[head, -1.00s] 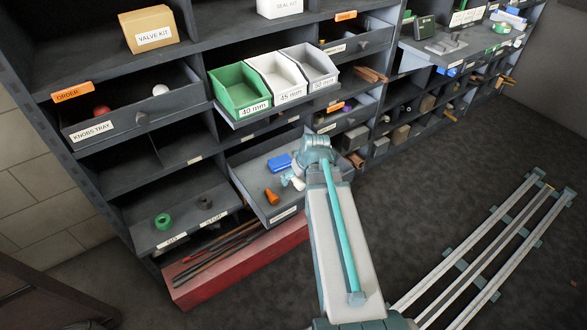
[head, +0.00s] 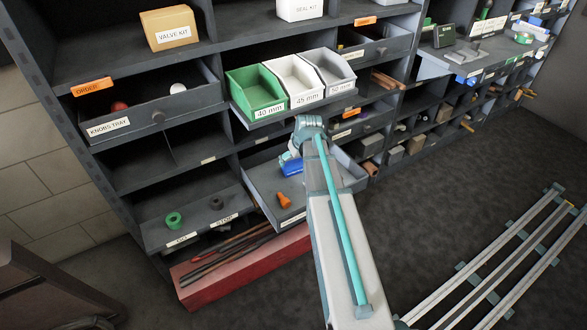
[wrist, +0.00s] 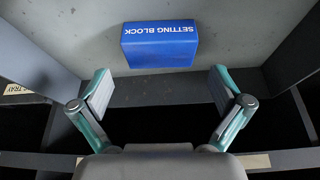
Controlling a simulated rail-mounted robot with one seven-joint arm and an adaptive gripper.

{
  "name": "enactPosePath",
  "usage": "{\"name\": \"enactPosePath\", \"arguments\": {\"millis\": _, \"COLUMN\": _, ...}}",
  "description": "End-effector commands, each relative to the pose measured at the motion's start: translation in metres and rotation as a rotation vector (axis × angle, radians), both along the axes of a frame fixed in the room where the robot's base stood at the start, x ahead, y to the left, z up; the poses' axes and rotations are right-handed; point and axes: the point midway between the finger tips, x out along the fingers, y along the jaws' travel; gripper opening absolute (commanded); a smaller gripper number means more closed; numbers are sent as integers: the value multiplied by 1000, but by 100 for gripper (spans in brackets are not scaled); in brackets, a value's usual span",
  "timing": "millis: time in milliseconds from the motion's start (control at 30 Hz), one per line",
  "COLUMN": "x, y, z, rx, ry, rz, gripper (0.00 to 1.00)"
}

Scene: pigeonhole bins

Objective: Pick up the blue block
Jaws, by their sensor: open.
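The blue block (wrist: 160,46) is marked SETTING BLOCK and lies in a grey pulled-out tray (head: 255,190). In the head view the blue block (head: 292,168) is partly covered by my arm's end. In the wrist view my gripper (wrist: 160,88) is open and empty. Its two fingers are spread wider than the block, which lies beyond the fingertips and between their lines. The block is not touched by either finger in that view. In the head view my gripper is mostly hidden behind my arm.
An orange piece (head: 284,200) lies in the same tray, in front of the block. Green (head: 256,92), white and grey bins stand on the shelf above. The tray's side walls flank the block. A red box (head: 240,270) with rods lies below.

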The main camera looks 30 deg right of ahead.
Motion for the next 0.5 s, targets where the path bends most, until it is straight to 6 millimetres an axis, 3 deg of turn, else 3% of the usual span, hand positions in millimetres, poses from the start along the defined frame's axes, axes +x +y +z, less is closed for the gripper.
{"name": "enactPosePath", "arguments": {"millis": 233, "x": 16, "y": 0, "z": -39, "rx": 1, "ry": 2, "rz": 1, "gripper": 100}}
{"name": "enactPosePath", "arguments": {"millis": 500, "x": 19, "y": 0, "z": -47, "rx": 0, "ry": 0, "rz": 1, "gripper": 100}}
